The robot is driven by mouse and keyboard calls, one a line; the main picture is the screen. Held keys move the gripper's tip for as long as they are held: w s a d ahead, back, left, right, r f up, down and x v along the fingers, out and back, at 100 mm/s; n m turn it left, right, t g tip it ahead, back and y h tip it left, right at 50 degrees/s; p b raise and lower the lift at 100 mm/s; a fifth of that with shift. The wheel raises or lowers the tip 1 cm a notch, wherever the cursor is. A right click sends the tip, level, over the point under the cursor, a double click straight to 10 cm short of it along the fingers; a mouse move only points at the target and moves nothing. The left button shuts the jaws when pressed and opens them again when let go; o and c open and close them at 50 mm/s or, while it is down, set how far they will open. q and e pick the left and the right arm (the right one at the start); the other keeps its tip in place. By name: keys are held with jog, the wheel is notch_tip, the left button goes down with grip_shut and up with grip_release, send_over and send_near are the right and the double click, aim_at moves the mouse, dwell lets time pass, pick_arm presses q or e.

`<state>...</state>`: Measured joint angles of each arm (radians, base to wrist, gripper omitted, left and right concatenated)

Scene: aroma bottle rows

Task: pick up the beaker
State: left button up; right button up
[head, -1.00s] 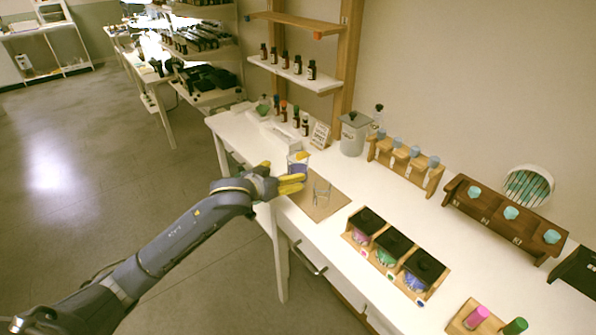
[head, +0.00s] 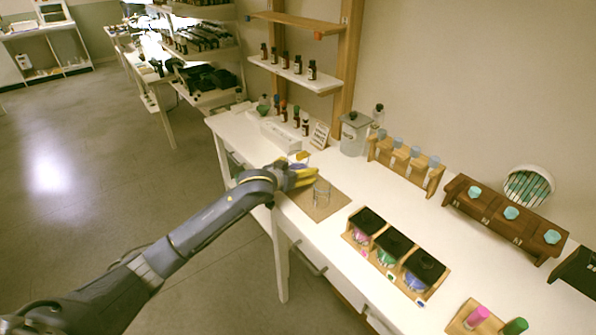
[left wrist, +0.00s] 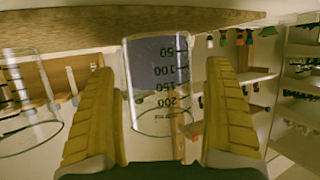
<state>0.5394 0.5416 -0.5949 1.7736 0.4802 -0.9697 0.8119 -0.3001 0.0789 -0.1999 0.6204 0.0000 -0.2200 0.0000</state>
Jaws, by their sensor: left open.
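A clear glass beaker with purple contents and black volume marks (left wrist: 157,80) shows in the left wrist view between my left gripper's yellow fingers (left wrist: 165,120). In the head view this beaker (head: 298,157) is mostly hidden behind the gripper. My left gripper (head: 304,178) is open at the brown board. A second clear, empty-looking beaker (head: 321,193) stands on the board close by; it also shows at the left of the left wrist view (left wrist: 28,110). My right gripper is not in view.
The brown board (head: 325,209) lies on the white table. Wooden racks with blue-topped items (head: 432,180), a wooden stand of dark-lidded jars (head: 343,236), a grey canister (head: 353,138) and small bottles (head: 305,126) stand around it.

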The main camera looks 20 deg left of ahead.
pick_arm(q)
jog(key=shift+w+f, duration=0.1)
jog(key=shift+w, duration=0.15)
jog(key=c, duration=1.5)
notch_tip(320, 180, up, 19)
jog(key=m+g+h, duration=0.3)
jog(key=m+h, duration=0.2)
send_over(306, 165)
jog(key=w+d, duration=0.1)
notch_tip(306, 165, down, 9)
jog(key=f+m+h, duration=0.1)
jog(key=f, duration=0.1)
jog(key=f+m+g+h, duration=0.2)
jog(key=f, duration=0.1)
jog(key=shift+s+d+f, duration=0.1)
jog(key=shift+d+f, duration=0.25)
jog(key=shift+a+f+m+g, duration=0.15)
jog(key=shift+f+m+g, duration=0.15)
jog(key=shift+f, duration=0.05)
jog(key=shift+w+a+f+m, duration=0.15)
jog(key=shift+w+a+f, duration=0.2)
jog(key=shift+a+f, duration=0.2)
jog(key=shift+w+a+f+m, duration=0.15)
jog(key=shift+w+a+f, duration=0.15)
jog(key=shift+a+f, duration=0.15)
